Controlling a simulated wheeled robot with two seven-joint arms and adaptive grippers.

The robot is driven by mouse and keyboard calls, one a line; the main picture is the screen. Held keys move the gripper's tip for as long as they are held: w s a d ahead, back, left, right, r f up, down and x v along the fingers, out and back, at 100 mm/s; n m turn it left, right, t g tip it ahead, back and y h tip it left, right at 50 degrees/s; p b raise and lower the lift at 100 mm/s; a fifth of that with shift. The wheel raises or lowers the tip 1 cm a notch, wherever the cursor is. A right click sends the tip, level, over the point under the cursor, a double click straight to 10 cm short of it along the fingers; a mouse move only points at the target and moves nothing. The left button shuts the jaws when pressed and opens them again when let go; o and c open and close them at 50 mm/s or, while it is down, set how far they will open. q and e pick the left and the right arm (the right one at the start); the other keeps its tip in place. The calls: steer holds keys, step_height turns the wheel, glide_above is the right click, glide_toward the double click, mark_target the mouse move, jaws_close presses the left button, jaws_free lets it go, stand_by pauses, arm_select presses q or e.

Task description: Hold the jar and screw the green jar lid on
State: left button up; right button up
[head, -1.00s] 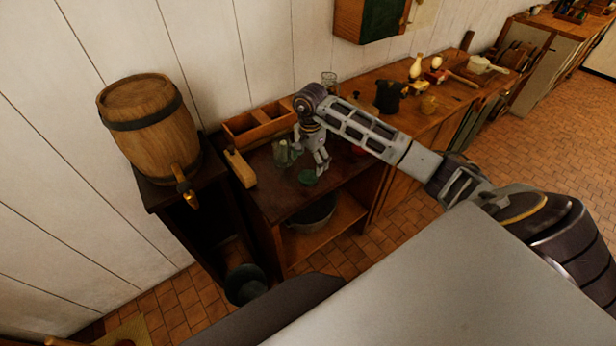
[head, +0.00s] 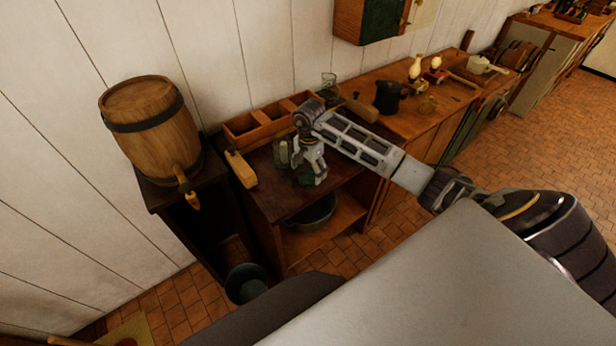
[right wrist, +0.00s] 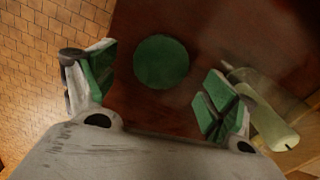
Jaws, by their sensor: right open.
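The green jar lid (right wrist: 161,62) is a round disc over the dark brown worktop, between and just beyond the fingertips in the right wrist view. In the head view the lid (head: 306,178) is mostly hidden by my gripper. My right gripper (head: 312,172) is open and empty above it; its green-padded fingers (right wrist: 160,90) stand apart on either side, not touching the lid. A pale greenish bottle-like thing (right wrist: 270,118) is right of the right finger; in the head view it (head: 283,152) is left of the gripper. I cannot tell which glass thing is the jar. My left gripper is not in view.
A wooden divided box (head: 262,127) stands behind, against the wall. A wooden block (head: 240,168) lies at the worktop's left, beside the barrel (head: 150,125). A clear glass vessel (head: 329,88) and a dark pot (head: 389,97) stand behind my arm. The worktop's front left is clear.

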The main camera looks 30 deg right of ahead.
steer(key=shift+f, duration=1.1)
steer(key=c, duration=0.8)
